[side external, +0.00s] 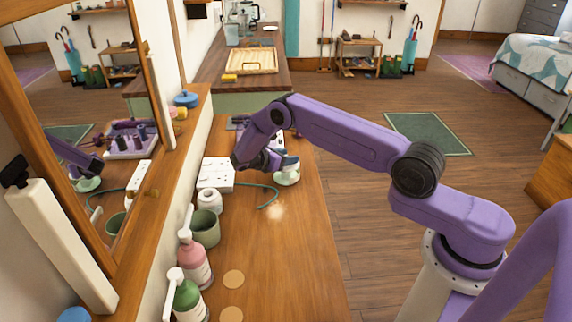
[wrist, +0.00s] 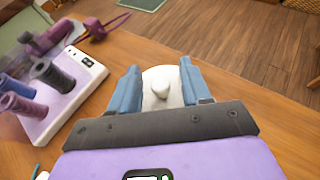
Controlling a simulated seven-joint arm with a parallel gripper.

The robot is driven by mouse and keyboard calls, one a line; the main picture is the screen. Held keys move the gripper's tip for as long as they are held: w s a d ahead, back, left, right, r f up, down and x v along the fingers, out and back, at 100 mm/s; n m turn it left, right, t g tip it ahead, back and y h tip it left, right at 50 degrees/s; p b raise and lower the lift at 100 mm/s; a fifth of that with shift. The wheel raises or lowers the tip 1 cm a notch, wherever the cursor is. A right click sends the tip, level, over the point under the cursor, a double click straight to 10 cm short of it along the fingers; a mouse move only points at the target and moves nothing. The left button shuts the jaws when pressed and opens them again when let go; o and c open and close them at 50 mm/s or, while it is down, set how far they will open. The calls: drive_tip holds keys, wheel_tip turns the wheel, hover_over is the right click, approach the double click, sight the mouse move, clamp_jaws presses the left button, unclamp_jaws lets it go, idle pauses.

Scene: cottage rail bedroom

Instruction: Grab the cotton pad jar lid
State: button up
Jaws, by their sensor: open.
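The cotton pad jar lid (wrist: 160,80) is white with a small rounded knob, and it sits between my fingers in the wrist view. In the side view, the pale green and white jar (side external: 287,177) stands on the wooden counter, right under my gripper; its lid is largely hidden there by the fingers. My gripper (wrist: 160,88) is open, with one blue finger on each side of the lid and knob. I cannot tell whether the fingers touch the lid. In the side view my gripper (side external: 286,162) points down at the jar.
A white hair-roller tray (wrist: 68,92) with dark and purple rollers stands close to the left. The counter's front right is clear.

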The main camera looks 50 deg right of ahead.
clamp_jaws()
idle(0.3)
